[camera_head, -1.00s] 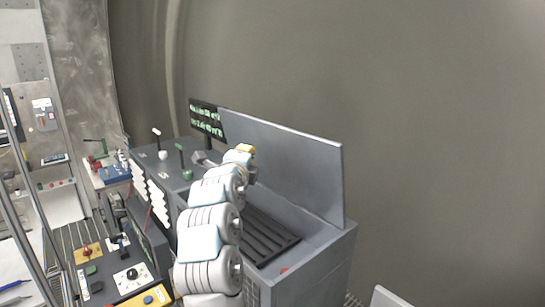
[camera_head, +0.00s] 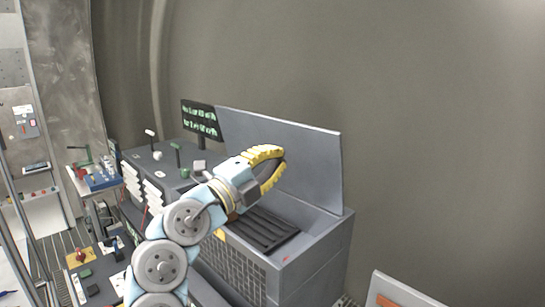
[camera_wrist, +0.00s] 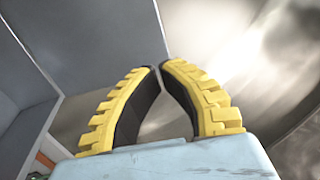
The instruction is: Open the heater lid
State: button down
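The heater (camera_head: 315,257) is a grey box with a mesh front and a dark slatted grille (camera_head: 262,232) on top. Its flat grey lid (camera_head: 310,165) stands upright, leaning slightly back, along the rear edge, so the top is open. My gripper (camera_head: 283,156) has yellow ridged fingers and is in front of the lid, above the grille. In the wrist view the fingertips (camera_wrist: 159,67) come together with nothing held between them. A grey panel (camera_wrist: 85,40), which looks like the lid, fills the upper left there. Contact with the lid cannot be told.
A dark sign with green text (camera_head: 200,118) stands left of the lid. A grey console with levers (camera_head: 175,150) adjoins the heater on the left. A blue tray (camera_head: 102,180) is farther left. A white and orange panel (camera_head: 395,290) is at the lower right. A curved tunnel wall (camera_head: 430,130) rises behind.

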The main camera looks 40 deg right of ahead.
aim_at(314, 132)
jog(key=p+x, duration=0.2)
jog(key=x, duration=0.7)
jog(key=shift+d+r, duration=0.15)
jog(key=shift+d, duration=0.2)
jog(key=shift+w+d+p, duration=0.15)
jog(key=shift+d+p, duration=0.15)
jog(key=shift+d, duration=0.3)
jog(key=shift+d+b, duration=0.35)
jog(key=shift+d, duration=0.1)
jog(key=shift+d+r+y+b, duration=0.25)
jog(key=shift+d+y+b, duration=0.4)
jog(key=shift+d, duration=0.25)
jog(key=shift+w+d+r+y, duration=0.1)
jog(key=shift+d+r+y, duration=0.1)
jog(key=shift+d+y, duration=0.5)
jog(key=shift+w+d+r+y, duration=0.1)
jog(key=shift+d+r+y, duration=0.15)
jog(key=shift+d, duration=0.75)
jog(key=shift+a, duration=0.1)
